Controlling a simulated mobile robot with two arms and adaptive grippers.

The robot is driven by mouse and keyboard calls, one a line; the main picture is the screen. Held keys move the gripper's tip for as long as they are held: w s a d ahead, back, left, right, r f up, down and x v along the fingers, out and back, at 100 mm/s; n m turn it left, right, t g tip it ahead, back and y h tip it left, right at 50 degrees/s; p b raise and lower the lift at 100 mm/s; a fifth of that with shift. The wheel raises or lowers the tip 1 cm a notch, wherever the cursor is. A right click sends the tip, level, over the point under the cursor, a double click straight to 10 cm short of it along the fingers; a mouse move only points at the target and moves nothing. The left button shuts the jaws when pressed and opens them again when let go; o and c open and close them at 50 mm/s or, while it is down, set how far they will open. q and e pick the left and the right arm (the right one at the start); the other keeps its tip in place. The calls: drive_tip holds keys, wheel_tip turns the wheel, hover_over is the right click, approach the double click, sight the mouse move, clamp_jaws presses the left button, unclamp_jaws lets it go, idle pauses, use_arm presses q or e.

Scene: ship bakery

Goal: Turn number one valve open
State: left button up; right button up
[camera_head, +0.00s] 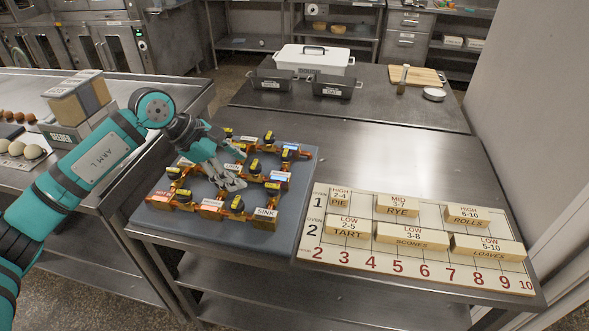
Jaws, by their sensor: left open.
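A valve board (295,200) with a grey-blue base lies on the steel table. It carries copper pipes with several black valve knobs, each with a yellow tag too small to read, so I cannot tell which is number one. Knobs show at the front left (184,195), front middle (237,204) and right of the middle (254,167). A white SINK label (266,212) sits at the front corner. My left gripper (231,184) is open, fingers pointing down over the middle of the board, and hides part of the pipes. I cannot tell whether it touches a knob. My right gripper is out of view.
An oven chart board (420,262) with several labelled blocks lies right of the valve board. Behind stand dark pans (333,88), a white lidded box (314,58) and a cutting board (417,76). Table behind the chart is clear. Boxes (76,99) stand at the left.

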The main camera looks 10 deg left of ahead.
use_arm(q)
drive_tip(key=s+d+r+n+h, duration=0.1)
drive_tip(key=d+h, duration=0.2)
drive_tip(key=d, duration=0.4)
drive_tip(key=s+d+r+n+t+h, duration=0.1)
drive_tip(key=s+d+r+h, duration=0.1)
drive_tip(key=d+h, duration=0.2)
drive_tip(key=shift+d+r+n, duration=0.2)
drive_tip(key=shift+d+n, duration=0.1)
drive_tip(key=shift+d, duration=1.05)
drive_tip(key=shift+s, duration=0.1)
